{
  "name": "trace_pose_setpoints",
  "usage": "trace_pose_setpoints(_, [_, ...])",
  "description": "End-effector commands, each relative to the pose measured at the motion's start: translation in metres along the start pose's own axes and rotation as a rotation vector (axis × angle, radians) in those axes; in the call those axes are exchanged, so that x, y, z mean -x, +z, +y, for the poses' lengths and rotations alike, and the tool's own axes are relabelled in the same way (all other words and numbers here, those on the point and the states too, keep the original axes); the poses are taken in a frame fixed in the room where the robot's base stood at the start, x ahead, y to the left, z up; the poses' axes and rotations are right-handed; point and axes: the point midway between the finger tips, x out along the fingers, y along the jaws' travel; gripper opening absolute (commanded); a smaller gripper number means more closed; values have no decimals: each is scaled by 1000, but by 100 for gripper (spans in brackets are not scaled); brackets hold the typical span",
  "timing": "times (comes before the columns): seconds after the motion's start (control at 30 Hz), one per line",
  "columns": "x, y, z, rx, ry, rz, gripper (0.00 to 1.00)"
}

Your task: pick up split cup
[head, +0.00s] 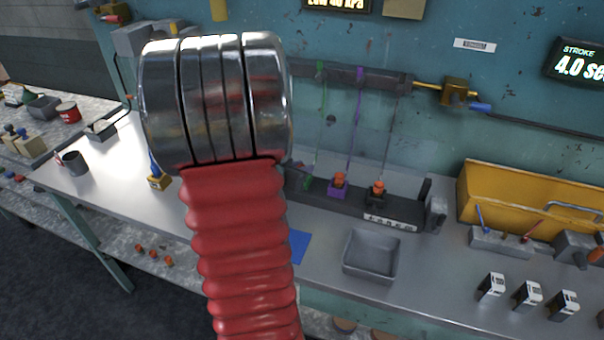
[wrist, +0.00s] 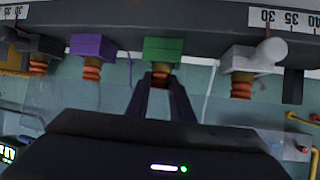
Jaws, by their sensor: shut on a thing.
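In the wrist view my gripper (wrist: 161,84) is shut on an orange-brown ribbed cup (wrist: 161,70) at the green block (wrist: 165,50). The cup is still against that block, and the fingers cover much of it. I cannot see a split in it. Similar cups show at the black block (wrist: 38,63), the purple block (wrist: 92,70) and the grey block (wrist: 241,84). In the head view the purple block (head: 337,190) and black block (head: 376,198) carry orange cups. My red arm hides the gripper there; part of the green block (head: 306,182) shows beside it.
A grey open tray (head: 371,275) stands on the bench in front of the dark rail (head: 408,222). Thin coloured lines hang above the blocks. A yellow bin (head: 500,207) and small tools are at right. Several loose orange pieces (head: 155,255) lie on a lower shelf at left.

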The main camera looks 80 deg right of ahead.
Motion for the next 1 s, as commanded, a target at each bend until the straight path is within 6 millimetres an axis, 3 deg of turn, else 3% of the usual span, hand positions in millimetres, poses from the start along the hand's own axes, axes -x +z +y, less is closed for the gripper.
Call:
trace_pose_setpoints(0.47, [6,-12,0,-3,0,3,0])
trace_pose_setpoints(1.0, [43,-79,0,-2,0,3,0])
